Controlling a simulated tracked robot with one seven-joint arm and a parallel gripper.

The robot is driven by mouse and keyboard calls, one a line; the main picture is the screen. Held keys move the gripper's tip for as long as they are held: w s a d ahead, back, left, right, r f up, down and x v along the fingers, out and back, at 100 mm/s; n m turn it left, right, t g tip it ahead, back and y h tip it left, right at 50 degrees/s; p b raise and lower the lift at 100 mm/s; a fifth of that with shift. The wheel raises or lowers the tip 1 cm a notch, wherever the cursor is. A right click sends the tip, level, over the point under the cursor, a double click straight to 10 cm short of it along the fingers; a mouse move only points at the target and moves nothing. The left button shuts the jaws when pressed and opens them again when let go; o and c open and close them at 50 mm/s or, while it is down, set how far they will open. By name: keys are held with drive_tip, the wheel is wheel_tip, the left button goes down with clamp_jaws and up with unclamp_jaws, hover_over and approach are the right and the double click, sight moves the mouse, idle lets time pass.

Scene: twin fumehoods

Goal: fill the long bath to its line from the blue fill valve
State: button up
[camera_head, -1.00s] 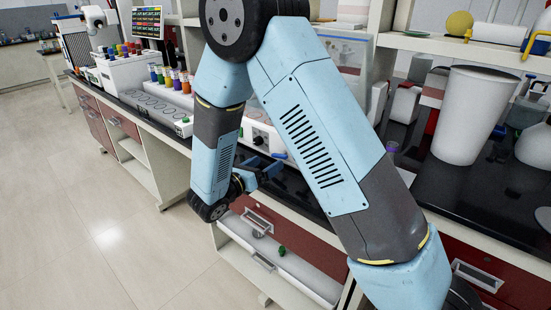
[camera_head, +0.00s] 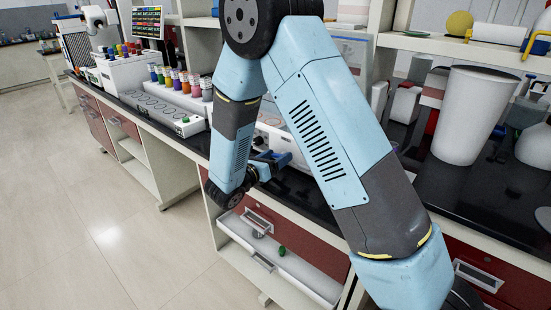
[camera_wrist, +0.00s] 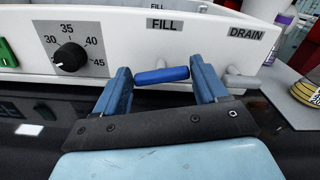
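The long bath's white front panel (camera_wrist: 205,38) fills the upper wrist view, with FILL and DRAIN labels. The blue fill valve (camera_wrist: 162,75) has a bar handle lying nearly level below FILL. My gripper (camera_wrist: 165,80) is open, with one blue finger beyond each end of the handle; I cannot tell if either touches it. The grey drain handle (camera_wrist: 240,81) is just right of the right finger. In the head view my gripper (camera_head: 272,162) is low beside the bath (camera_head: 268,127), which my arm mostly hides. The water and fill line are not visible.
A dial (camera_wrist: 70,57) and a green switch (camera_wrist: 7,52) are on the panel's left. A flask (camera_wrist: 306,88) stands at the right. A large white container (camera_head: 472,115) stands right of my arm.

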drive_tip(key=c, duration=0.6)
drive_tip(key=shift+m, duration=1.6)
drive_tip(key=shift+c, duration=0.2)
drive_tip(key=o, duration=1)
drive_tip(key=shift+o, duration=0.2)
drive_tip(key=shift+s, duration=0.15)
drive_tip(key=v, duration=1.3)
drive_tip(key=shift+s+a, duration=0.2)
drive_tip(key=shift+a, duration=0.05)
